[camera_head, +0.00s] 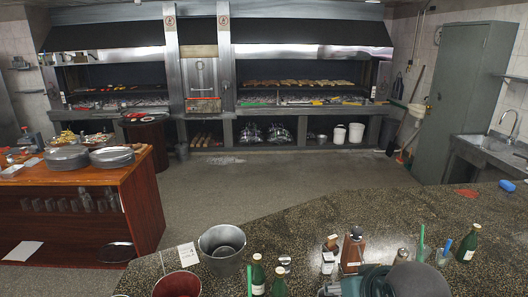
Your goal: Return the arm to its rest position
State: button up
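A grey rounded part and a dark teal part show at the bottom edge, right of centre, in front of the speckled counter (330,215). They look like parts of my own arm, cut off by the frame edge. I see no gripper fingers, so whether my gripper is open or shut does not show.
On the counter stand a metal bucket (222,250), a red container (177,284), green bottles (468,244), a wooden mill (353,250) and small shakers. A wooden island (85,215) with stacked plates (67,158) is at left. The counter's middle and the floor (260,185) are clear.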

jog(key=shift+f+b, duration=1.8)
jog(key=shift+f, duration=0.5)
